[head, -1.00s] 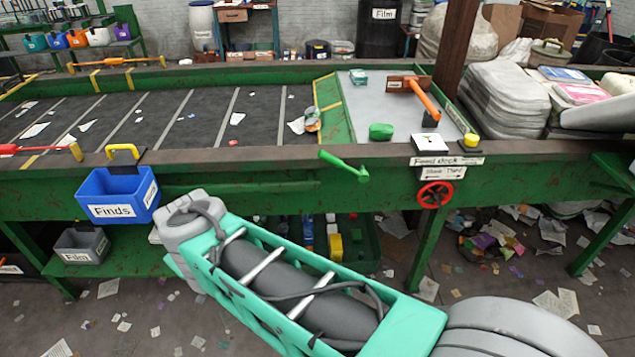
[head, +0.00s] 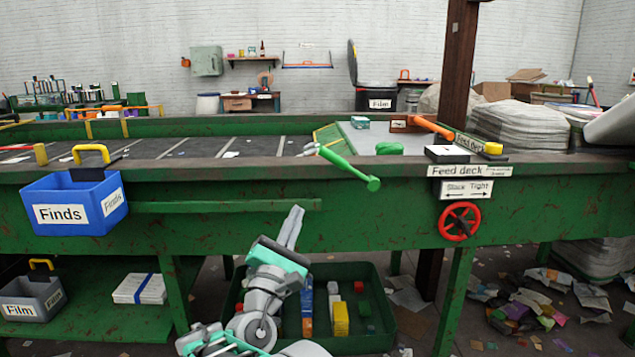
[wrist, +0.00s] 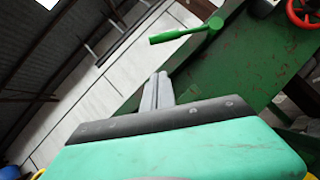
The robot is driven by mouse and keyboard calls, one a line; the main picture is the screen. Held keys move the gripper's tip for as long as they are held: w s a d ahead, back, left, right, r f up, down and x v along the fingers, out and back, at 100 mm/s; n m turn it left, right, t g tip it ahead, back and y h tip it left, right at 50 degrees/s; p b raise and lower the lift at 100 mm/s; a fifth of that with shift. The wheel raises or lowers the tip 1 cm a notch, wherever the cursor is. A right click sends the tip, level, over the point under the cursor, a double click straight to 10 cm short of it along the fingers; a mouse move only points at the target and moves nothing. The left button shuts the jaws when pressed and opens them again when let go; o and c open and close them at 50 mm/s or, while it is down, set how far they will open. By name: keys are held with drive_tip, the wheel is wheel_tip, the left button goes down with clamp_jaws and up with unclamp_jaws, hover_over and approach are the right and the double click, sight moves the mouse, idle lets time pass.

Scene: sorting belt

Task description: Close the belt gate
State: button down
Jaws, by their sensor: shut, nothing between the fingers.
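A green lever handle (head: 347,168) sticks out from the front rail of the green belt frame. It also shows in the wrist view (wrist: 186,33), beyond my fingers. My gripper (head: 295,214) is shut and empty, its fingers pointing up, in front of the belt frame, below and left of the lever. Its closed fingers also show in the wrist view (wrist: 160,80), apart from the lever. A green, yellow-edged divider (head: 328,136) stands between the dark belt (head: 200,147) and the grey feed deck (head: 362,137). I cannot tell whether this is the gate or how it stands.
A blue Finds bin (head: 90,225) hangs on the frame at left. A red handwheel (head: 460,221) is at right, under a Slack/Tight sign (head: 466,189). An orange-handled tool (head: 432,126) lies by the deck. A green tray (head: 375,343) with several blocks sits below the frame.

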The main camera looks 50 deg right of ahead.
drive_tip(key=p+x, duration=0.2)
drive_tip(key=x, duration=0.2)
drive_tip(key=s+r+p+x, duration=0.1)
drive_tip(key=p+x, duration=0.2)
drive_tip(key=x, duration=0.1)
drive_tip(key=s+r+p+x, duration=0.1)
drive_tip(key=p+x, duration=0.2)
drive_tip(key=x, duration=0.1)
drive_tip(key=shift+w+d+r, duration=0.1)
drive_tip(key=shift+d+r, duration=0.05)
drive_tip(key=shift+d, duration=0.05)
drive_tip(key=shift+p, duration=0.3)
